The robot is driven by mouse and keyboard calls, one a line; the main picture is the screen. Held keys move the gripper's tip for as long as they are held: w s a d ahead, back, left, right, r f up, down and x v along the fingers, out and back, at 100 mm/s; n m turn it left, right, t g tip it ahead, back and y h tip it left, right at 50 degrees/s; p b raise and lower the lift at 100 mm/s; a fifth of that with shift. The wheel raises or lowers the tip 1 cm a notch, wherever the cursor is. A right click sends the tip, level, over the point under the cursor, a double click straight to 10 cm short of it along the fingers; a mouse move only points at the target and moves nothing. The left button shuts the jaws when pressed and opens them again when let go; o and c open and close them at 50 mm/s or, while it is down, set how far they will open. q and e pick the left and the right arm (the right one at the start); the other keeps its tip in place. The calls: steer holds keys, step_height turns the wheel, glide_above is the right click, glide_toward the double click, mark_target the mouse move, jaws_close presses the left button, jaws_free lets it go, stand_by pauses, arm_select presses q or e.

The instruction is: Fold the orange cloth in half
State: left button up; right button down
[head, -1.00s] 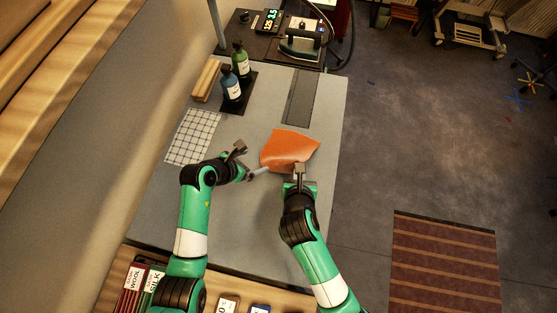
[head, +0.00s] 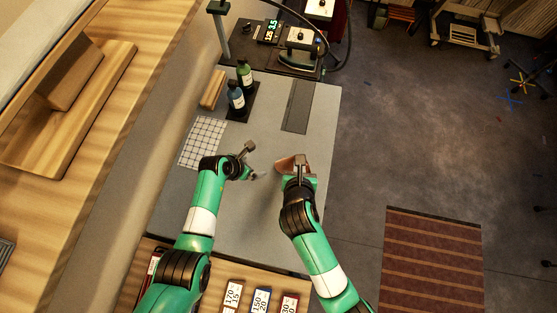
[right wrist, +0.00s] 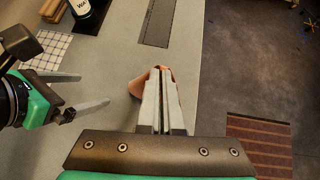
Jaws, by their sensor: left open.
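The orange cloth (head: 287,163) shows in the head view as a small brownish-orange piece at the tip of my right gripper (head: 299,160). In the right wrist view, a dull pinkish part of the cloth (right wrist: 135,88) hangs left of the fingers, with a bit of bright orange at the fingertips. The right gripper's fingers (right wrist: 161,72) are close together on the cloth; most of the cloth is hidden behind them. My left gripper (head: 257,161) is open and empty, left of the cloth and apart from it. Its spread fingers also show in the right wrist view (right wrist: 80,92).
A white grid mat (head: 203,141) lies left of the arms. A dark grey strip (head: 297,106) lies at the back right. The grey table between is clear.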

steer(key=shift+r, duration=0.25)
arm_select(q)
steer(key=p+v, duration=0.8)
steer(key=v, duration=0.4)
arm_select(e)
step_height(320, 180, up, 8)
steer(key=shift+r, duration=0.25)
jaws_free()
arm_select(q)
steer(key=shift+r, duration=0.1)
